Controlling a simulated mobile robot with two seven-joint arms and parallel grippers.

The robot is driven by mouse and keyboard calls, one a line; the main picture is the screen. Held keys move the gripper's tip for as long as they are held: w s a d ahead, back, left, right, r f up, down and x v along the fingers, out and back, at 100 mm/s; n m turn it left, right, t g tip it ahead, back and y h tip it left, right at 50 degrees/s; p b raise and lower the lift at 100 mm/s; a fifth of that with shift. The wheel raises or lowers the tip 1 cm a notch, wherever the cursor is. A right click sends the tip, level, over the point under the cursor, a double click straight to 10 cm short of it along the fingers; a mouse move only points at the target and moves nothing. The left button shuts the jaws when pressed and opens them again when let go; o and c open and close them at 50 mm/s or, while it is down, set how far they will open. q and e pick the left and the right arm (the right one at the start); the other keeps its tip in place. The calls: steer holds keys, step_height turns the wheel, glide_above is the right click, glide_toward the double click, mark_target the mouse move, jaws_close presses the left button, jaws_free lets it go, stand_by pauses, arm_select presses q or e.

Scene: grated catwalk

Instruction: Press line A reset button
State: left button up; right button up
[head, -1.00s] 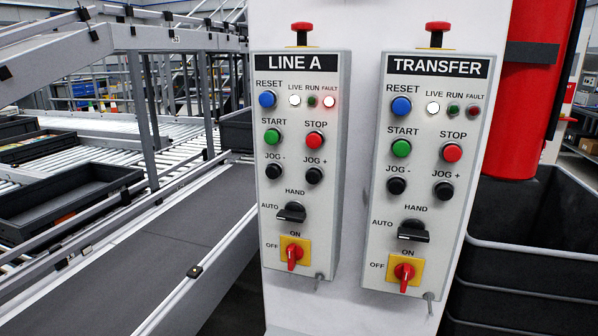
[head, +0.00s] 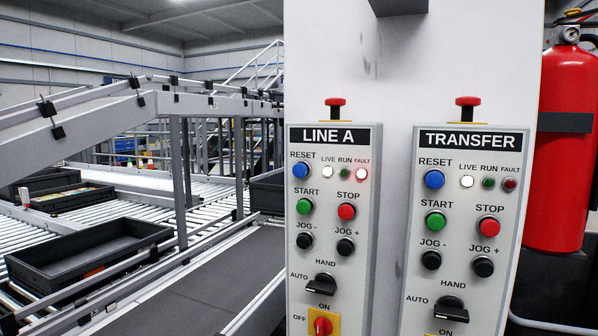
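The LINE A panel (head: 365,250) is the left of two grey control boxes on a white column. Its blue RESET button (head: 300,171) sits at the upper left, under the label. To the right of it are a lit white LIVE lamp (head: 328,172), a dim green RUN lamp (head: 345,174) and a FAULT lamp (head: 362,174) glowing red-white. Below are a green START button (head: 305,206), a red STOP button (head: 347,211) and black jog buttons. A red mushroom button (head: 335,102) tops the box. Neither of my grippers shows.
The TRANSFER panel (head: 470,235) stands to the right with its own blue RESET button (head: 434,179). A red fire extinguisher (head: 565,170) is at far right. A conveyor (head: 190,305) with rails and a black tote (head: 90,255) fill the left.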

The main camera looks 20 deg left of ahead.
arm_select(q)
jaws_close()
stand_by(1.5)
